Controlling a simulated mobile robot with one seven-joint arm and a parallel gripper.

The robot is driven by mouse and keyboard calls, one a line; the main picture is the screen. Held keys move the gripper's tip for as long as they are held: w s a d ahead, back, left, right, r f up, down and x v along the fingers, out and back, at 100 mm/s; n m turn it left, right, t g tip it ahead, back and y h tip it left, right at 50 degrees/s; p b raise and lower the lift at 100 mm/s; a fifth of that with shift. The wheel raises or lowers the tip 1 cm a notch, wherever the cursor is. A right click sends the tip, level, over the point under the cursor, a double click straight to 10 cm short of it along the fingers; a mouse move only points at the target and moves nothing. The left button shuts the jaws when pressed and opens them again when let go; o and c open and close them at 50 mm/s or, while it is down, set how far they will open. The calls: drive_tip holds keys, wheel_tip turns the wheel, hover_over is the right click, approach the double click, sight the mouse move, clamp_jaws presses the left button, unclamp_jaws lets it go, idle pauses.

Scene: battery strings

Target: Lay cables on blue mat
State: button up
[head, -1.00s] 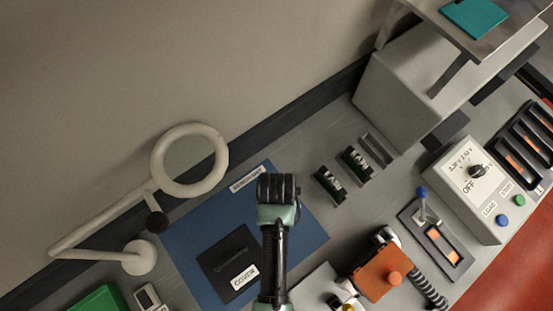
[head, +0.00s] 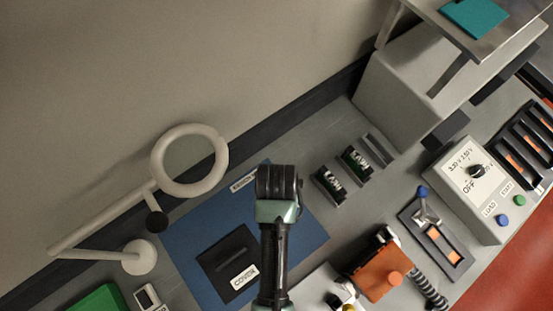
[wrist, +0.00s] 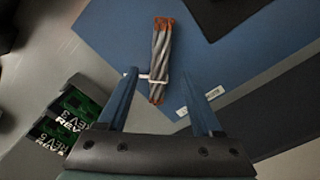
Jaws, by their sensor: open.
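The cables (wrist: 160,60) are a bundle of grey strands with orange-brown ends and a white tie around them. They lie on the blue mat (wrist: 105,35), near its labelled edge, in the wrist view. My gripper (wrist: 161,78) is open, with its two blue fingers on either side of the bundle's near end and clear of it. In the head view the blue mat (head: 190,242) is on the bench, and my gripper (head: 278,185) is over its upper right part. My arm hides the cables there.
A black piece marked COVER (head: 225,262) lies on the mat. A ring-shaped lamp (head: 157,160) stands left. Green REV boards (head: 355,160) sit in slots to the right, with an orange block (head: 380,275) and a dial box (head: 470,185) beyond.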

wheel_tip(320, 180, up, 8)
drive_tip(key=shift+f, duration=0.1)
idle(0.7)
